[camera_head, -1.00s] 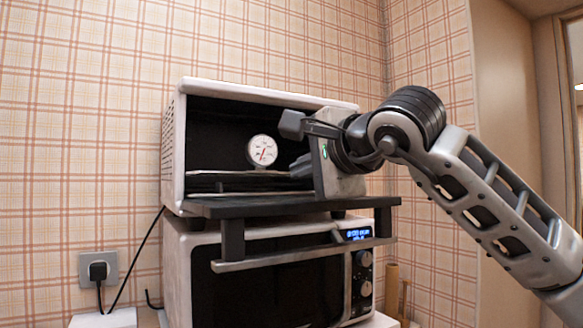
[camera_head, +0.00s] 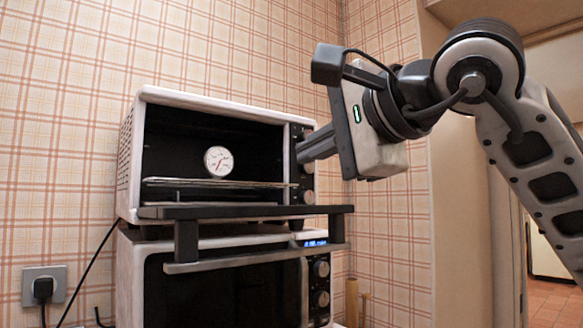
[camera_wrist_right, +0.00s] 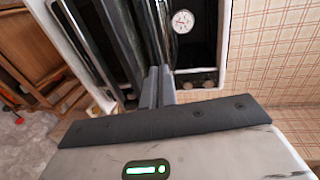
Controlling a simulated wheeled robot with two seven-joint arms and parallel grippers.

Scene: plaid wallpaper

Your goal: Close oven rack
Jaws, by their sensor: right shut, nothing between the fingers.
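The white toaster oven (camera_head: 215,95) stands on top of another appliance, with its dark door (camera_head: 240,211) folded down flat and its bar handle (camera_head: 260,258) hanging at the front. Inside, the wire rack (camera_head: 215,184) lies low in the dark cavity, near the door opening. A round dial thermometer (camera_head: 218,160) stands behind it; it also shows in the right wrist view (camera_wrist_right: 183,21). My right gripper (camera_head: 302,150) is shut and empty, in front of the oven's right-hand control panel and above the door. In the right wrist view its fingers (camera_wrist_right: 158,85) are together. My left gripper is not in view.
A wall socket (camera_head: 43,286) with a plugged black cable is at the left. Wooden furniture (camera_wrist_right: 30,55) shows at the left of the wrist view.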

